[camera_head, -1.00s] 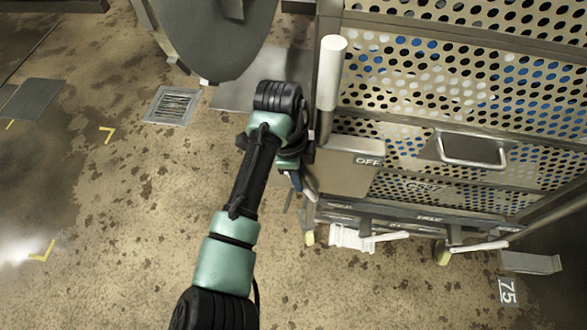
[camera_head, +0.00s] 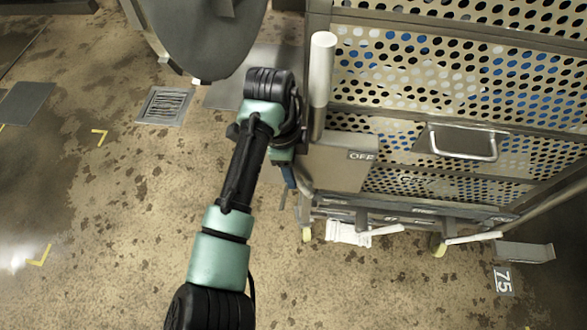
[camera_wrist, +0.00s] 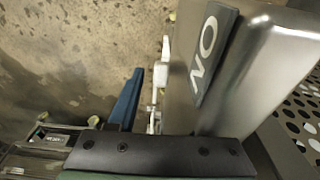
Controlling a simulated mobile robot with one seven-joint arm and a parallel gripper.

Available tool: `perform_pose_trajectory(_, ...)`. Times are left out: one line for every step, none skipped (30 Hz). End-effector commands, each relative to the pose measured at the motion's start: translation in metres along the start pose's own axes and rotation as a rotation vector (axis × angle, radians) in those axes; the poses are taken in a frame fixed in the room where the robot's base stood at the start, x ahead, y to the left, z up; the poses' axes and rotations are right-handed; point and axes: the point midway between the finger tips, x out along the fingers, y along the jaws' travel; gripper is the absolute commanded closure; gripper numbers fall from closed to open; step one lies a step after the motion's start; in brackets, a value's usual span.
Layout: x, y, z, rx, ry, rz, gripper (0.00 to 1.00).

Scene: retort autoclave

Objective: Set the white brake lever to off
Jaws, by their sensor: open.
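A pale, upright cylindrical handle (camera_head: 322,75), which looks like the white brake lever, rises beside a grey metal box (camera_head: 340,165) at the cart's left corner. The box carries an OFF label (camera_head: 362,155) on its right side. In the wrist view an ON label (camera_wrist: 205,50) shows on the box (camera_wrist: 265,75) close by. My gripper (camera_head: 289,177) is open, low beside the box's left side and below the top of the handle. It is mostly hidden by my arm, and its blue part shows in the wrist view. I see nothing held.
The perforated cart (camera_head: 450,80) fills the right, with a recessed pull handle (camera_head: 463,142). White-ended pedals (camera_head: 348,234) sit low along its near edge. A large grey rounded panel (camera_head: 205,40) stands at upper left. The stained floor at left is open, with a drain grate (camera_head: 165,106).

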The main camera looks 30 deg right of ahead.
Motion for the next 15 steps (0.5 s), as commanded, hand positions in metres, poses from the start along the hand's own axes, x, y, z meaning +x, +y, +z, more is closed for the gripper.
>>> perform_pose_trajectory(-0.012,-0.001,0.0,0.001,-0.001,-0.003,0.5)
perform_pose_trajectory(-0.019,-0.001,0.0,0.001,0.0,-0.004,0.5)
perform_pose_trajectory(-0.028,-0.001,0.0,0.001,-0.001,-0.003,0.5)
perform_pose_trajectory(-0.035,-0.001,0.0,0.001,-0.002,-0.004,0.5)
perform_pose_trajectory(-0.042,-0.001,0.0,0.001,-0.003,-0.004,0.5)
perform_pose_trajectory(-0.051,-0.001,0.0,0.002,-0.002,-0.004,0.5)
perform_pose_trajectory(-0.058,-0.001,0.0,0.002,-0.002,-0.003,0.5)
perform_pose_trajectory(-0.064,-0.001,0.0,0.002,-0.002,-0.004,0.5)
perform_pose_trajectory(-0.072,-0.001,0.0,0.001,-0.003,-0.003,0.5)
perform_pose_trajectory(-0.078,-0.001,0.0,0.001,-0.002,-0.003,0.5)
perform_pose_trajectory(-0.083,-0.001,0.0,0.0,-0.002,-0.002,0.5)
perform_pose_trajectory(-0.089,-0.001,0.0,0.0,-0.002,-0.002,0.5)
perform_pose_trajectory(-0.093,-0.001,0.0,0.0,-0.002,-0.002,0.5)
perform_pose_trajectory(-0.097,0.0,0.0,0.001,-0.002,0.0,0.5)
perform_pose_trajectory(-0.101,0.0,0.0,0.001,-0.001,0.0,0.5)
